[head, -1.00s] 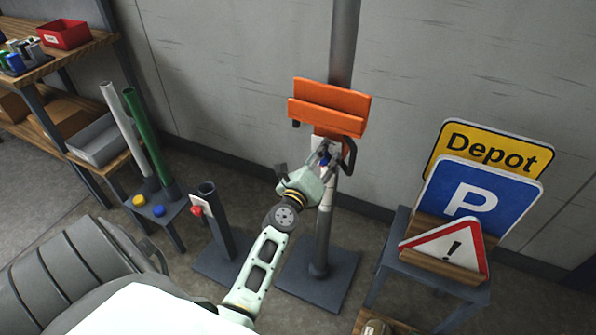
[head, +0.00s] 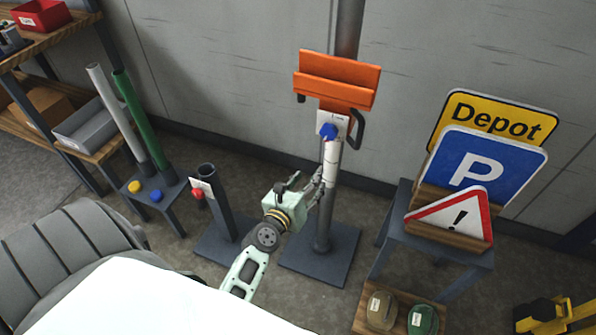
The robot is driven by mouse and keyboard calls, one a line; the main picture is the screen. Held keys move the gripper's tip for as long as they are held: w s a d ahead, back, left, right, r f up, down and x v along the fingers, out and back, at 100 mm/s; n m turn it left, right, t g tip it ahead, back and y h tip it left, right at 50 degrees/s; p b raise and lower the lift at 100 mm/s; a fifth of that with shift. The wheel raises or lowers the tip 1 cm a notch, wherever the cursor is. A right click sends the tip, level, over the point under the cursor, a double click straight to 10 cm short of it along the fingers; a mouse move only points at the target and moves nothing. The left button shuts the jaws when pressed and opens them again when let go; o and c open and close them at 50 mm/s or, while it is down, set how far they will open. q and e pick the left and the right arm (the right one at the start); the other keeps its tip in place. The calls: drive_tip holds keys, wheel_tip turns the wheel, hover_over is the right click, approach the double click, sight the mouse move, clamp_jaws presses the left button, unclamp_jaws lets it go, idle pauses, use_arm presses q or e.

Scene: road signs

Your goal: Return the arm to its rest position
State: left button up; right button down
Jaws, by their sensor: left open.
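My left arm comes in from the lower left and ends in my left gripper (head: 312,188), which is open and empty. I cannot tell whether the fingers touch the post. The orange bracket (head: 338,80) is on the post above the knob. My right gripper is not in view.
A shorter post with a red knob (head: 198,193) stands left of my arm. A stand on the right holds the Depot sign (head: 492,118), the blue P sign (head: 482,165) and the warning triangle (head: 455,222). White and green tubes (head: 140,118) lean at the left.

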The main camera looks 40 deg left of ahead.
use_arm(q)
drive_tip(key=shift+s+a+f+m, duration=0.15)
drive_tip(key=shift+f+m, duration=0.15)
drive_tip(key=shift+f, duration=0.15)
drive_tip(key=s+d+f+m+g+h, duration=0.1)
drive_tip(key=s+d+f+m+g, duration=0.15)
drive_tip(key=s+f+m, duration=0.4)
drive_tip(key=s+d+f+m+g+h, duration=0.1)
drive_tip(key=s+d+f+m+g, duration=0.2)
drive_tip(key=f+m, duration=0.65)
drive_tip(key=s+d+f+m+g+h, duration=0.15)
drive_tip(key=s+d+f+m, duration=0.35)
drive_tip(key=f, duration=0.7)
drive_tip(key=s+a+f+m+g, duration=0.1)
drive_tip(key=s+f+m+g, duration=0.2)
drive_tip(key=s+f+m, duration=0.4)
drive_tip(key=s+a+f+m+g+y, duration=0.1)
drive_tip(key=s+f+m+g, duration=0.3)
drive_tip(key=s+m, duration=1)
drive_tip(key=s+f, duration=0.3)
drive_tip(key=s, duration=0.6)
drive_tip(key=shift+s+a+f+m+g, duration=0.2)
drive_tip(key=shift+m+g, duration=0.1)
drive_tip(key=shift+m, duration=0.1)
drive_tip(key=shift+c, duration=0.5)
